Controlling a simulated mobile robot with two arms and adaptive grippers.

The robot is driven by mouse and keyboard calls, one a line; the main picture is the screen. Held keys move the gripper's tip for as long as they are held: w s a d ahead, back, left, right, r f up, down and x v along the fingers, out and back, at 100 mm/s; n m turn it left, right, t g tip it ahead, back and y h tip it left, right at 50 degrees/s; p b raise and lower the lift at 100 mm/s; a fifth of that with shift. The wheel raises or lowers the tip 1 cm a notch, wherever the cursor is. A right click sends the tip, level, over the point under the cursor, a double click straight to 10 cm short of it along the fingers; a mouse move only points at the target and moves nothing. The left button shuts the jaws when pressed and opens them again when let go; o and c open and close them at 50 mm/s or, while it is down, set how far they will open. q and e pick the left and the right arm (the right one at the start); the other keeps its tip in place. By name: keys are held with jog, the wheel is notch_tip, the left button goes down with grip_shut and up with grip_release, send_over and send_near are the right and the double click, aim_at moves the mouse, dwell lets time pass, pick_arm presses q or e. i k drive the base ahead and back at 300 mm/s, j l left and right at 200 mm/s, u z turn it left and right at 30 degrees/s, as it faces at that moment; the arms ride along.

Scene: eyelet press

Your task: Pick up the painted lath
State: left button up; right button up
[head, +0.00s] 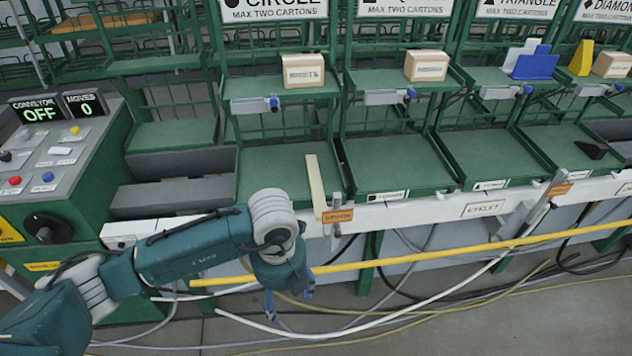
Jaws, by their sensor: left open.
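A thin cream strip (315,184), which looks like a lath, lies at the right side of a green tray, its near end at the white front rail. A long yellow bar (430,254) crosses the front below the rail; I cannot tell for certain which of the two is the painted lath. My left gripper (288,300) is open and points down in front of the rail, below the cream strip's near end. My left wrist hides part of the yellow bar. My right gripper is not in view.
A control box (66,160) with a conveyor display reading OFF stands at the left. Small cartons (303,71) sit on the upper shelves. A black piece (592,150) lies on the right tray. Cables and hoses (380,322) cover the floor.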

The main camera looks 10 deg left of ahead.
aim_at(319, 204)
jog(key=i, duration=1.45)
